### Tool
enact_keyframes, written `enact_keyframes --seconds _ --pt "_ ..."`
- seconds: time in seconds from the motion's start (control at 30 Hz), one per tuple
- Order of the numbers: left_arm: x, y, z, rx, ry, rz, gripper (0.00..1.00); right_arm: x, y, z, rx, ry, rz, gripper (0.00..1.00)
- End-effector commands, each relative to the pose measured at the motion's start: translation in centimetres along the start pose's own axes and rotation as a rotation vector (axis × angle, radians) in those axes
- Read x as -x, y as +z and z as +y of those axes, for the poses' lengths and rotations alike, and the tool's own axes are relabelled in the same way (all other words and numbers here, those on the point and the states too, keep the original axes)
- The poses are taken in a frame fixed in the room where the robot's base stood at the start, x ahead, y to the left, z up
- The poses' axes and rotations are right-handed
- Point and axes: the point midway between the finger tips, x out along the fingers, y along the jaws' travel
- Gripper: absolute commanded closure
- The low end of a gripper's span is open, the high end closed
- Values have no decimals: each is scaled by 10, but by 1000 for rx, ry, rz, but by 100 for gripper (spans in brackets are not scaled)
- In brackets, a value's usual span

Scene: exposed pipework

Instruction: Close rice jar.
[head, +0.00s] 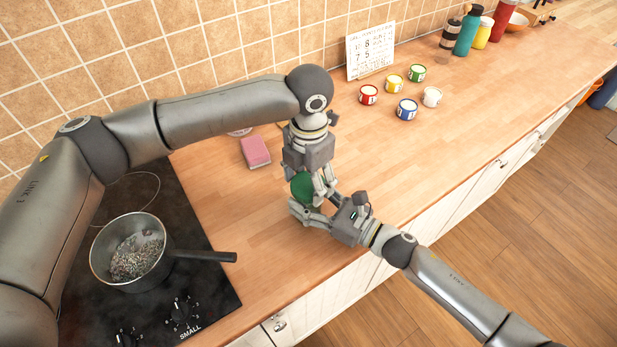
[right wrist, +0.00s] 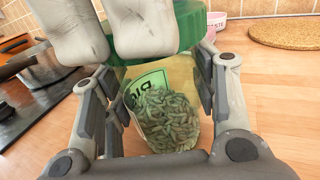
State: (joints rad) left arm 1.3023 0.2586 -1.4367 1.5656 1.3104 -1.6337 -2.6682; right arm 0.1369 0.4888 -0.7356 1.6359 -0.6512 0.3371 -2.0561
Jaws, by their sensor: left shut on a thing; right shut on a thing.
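The rice jar (right wrist: 165,118) is see-through, with a green label and many small grains inside. It stands upright at the counter's front part. A green lid (right wrist: 190,30) is at the jar's mouth; it also shows in the head view (head: 303,188). I cannot tell whether it is fully seated. My left gripper (head: 316,190) comes down from above and is shut on the lid; its fingers (right wrist: 105,28) hide part of it. My right gripper (head: 312,212) comes in from the right and is shut around the jar's body, its pads (right wrist: 158,98) on either side.
A saucepan (head: 128,252) sits on the black stove (head: 205,268) at left, its handle pointing right. A pink sponge (head: 255,151) lies behind. Several small coloured pots (head: 407,109) and a calendar (head: 370,50) stand further right, with bottles (head: 467,32) beyond. The counter between is clear.

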Motion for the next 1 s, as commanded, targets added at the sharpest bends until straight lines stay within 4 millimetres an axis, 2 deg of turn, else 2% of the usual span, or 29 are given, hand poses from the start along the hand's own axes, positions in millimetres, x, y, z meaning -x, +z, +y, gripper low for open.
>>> enact_keyframes --seconds 0.1,0.2,0.57,0.6,0.77,1.0 --pt "1 0 0 -168 1 -2 45 0 -1 0 0 -1 1 100" --pt "1 0 0 -260 1 -2 45 0 -1 0 0 -1 2 100" --pt "1 0 0 -306 2 -2 45 0 -1 0 0 -1 2 100" --pt "1 0 0 -306 2 -2 34 0 -1 0 0 -1 2 100" --pt "1 0 0 -305 2 -2 14 0 -1 0 0 -1 2 100" --pt "0 0 0 -305 1 -1 14 0 -1 0 0 0 2 100"
